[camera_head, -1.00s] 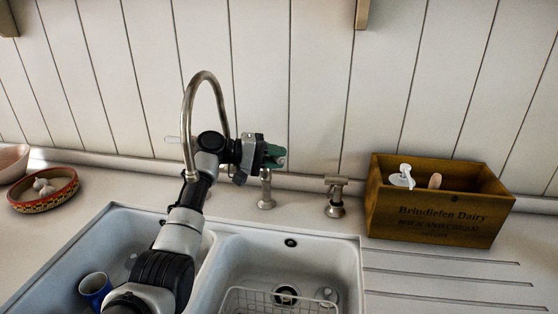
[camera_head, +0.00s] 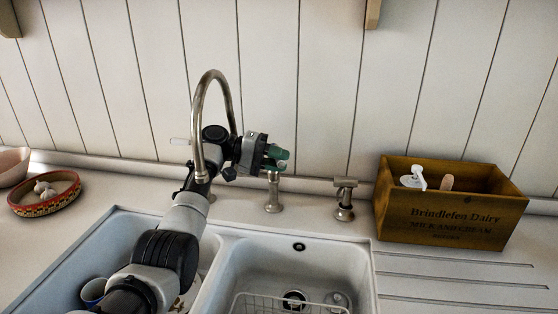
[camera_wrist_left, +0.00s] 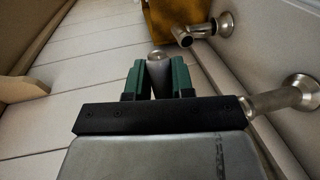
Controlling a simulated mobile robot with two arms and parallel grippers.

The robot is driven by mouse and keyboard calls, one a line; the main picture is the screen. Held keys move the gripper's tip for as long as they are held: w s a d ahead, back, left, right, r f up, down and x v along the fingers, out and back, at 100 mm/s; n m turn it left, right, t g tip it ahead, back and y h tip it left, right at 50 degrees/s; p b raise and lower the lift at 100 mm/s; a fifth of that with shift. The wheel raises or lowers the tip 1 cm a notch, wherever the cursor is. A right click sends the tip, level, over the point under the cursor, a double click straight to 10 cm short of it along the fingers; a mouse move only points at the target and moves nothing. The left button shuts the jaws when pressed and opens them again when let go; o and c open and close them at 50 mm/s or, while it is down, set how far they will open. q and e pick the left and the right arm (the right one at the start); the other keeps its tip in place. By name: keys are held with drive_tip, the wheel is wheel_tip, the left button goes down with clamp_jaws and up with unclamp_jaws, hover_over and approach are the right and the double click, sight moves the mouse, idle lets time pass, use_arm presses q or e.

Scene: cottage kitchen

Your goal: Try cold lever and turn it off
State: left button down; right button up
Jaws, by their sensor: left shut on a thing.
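My left gripper (camera_head: 283,159), with green fingers, is above the metal post (camera_head: 273,192) right of the curved tap spout (camera_head: 213,95). In the left wrist view, a rounded metal lever end (camera_wrist_left: 158,64) sits between the green fingers (camera_wrist_left: 158,80), which are shut on it. I take this as the cold lever; no marking shows. Its post and round foot (camera_wrist_left: 300,92) show at the right of that view. The gripper hides the lever in the head view. My right gripper is not in view.
A second metal fitting (camera_head: 344,198) stands right of the post, near a wooden crate (camera_head: 452,222) holding a white pump top. The double sink (camera_head: 327,262) lies in front, with a wire rack (camera_head: 285,302). The plank wall is close behind.

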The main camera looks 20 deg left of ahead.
use_arm(q)
drive_tip(key=c, duration=1)
unclamp_jaws()
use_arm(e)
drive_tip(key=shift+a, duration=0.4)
use_arm(q)
drive_tip(key=shift+b+v, duration=1.1)
drive_tip(key=shift+v, duration=4.3)
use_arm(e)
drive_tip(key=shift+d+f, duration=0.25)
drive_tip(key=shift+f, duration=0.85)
use_arm(q)
drive_tip(key=shift+f, duration=0.1)
